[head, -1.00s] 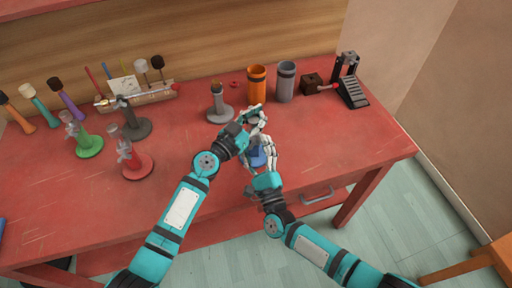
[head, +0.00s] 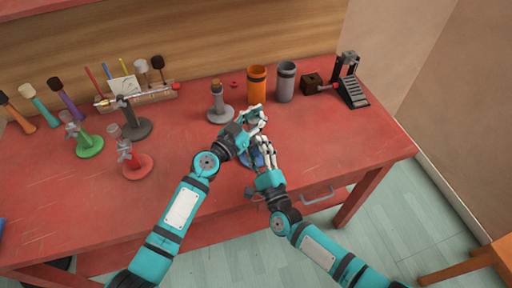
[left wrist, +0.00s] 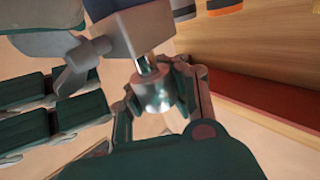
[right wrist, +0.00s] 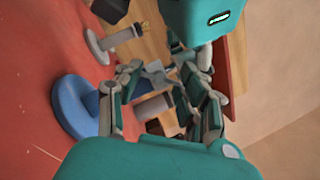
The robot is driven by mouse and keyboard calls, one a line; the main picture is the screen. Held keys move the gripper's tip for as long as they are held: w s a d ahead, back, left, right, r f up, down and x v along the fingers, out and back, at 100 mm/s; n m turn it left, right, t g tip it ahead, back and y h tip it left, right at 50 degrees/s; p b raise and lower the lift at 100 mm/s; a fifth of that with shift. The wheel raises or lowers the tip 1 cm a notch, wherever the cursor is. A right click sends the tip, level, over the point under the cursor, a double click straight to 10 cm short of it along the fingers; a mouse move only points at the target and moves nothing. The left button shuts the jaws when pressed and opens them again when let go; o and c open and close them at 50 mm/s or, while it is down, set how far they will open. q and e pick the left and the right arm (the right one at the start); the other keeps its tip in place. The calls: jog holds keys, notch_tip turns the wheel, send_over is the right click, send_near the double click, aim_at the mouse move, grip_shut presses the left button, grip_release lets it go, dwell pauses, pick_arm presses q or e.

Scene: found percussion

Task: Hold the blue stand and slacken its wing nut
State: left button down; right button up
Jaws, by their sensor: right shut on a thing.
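The blue stand (head: 255,159) stands near the table's front edge, mostly hidden by my grippers; its round blue base (right wrist: 72,106) shows in the right wrist view. Its grey clamp block (left wrist: 140,32), grey wing nut (left wrist: 82,66) and shiny metal cylinder (left wrist: 152,92) show in the left wrist view. My left gripper (head: 255,115) is at the top of the stand. Its fingers (left wrist: 155,98) are open around the metal cylinder. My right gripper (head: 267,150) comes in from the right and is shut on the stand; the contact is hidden.
A grey stand (head: 220,112), an orange tube (head: 257,85) and a grey tube (head: 286,83) stand behind. A red stand (head: 136,164) and a green stand (head: 88,145) are at left. A black pedal (head: 353,92) is at back right. The table's right front is clear.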

jog(key=shift+n+g, duration=0.5)
jog(key=shift+n, duration=1)
jog(key=shift+y, duration=0.3)
jog(key=o, duration=1.2)
jog(key=shift+r, duration=0.1)
jog(key=shift+s+d, duration=0.1)
jog(key=shift+v, duration=3.95)
pick_arm(q)
jog(key=c, duration=2)
grip_release()
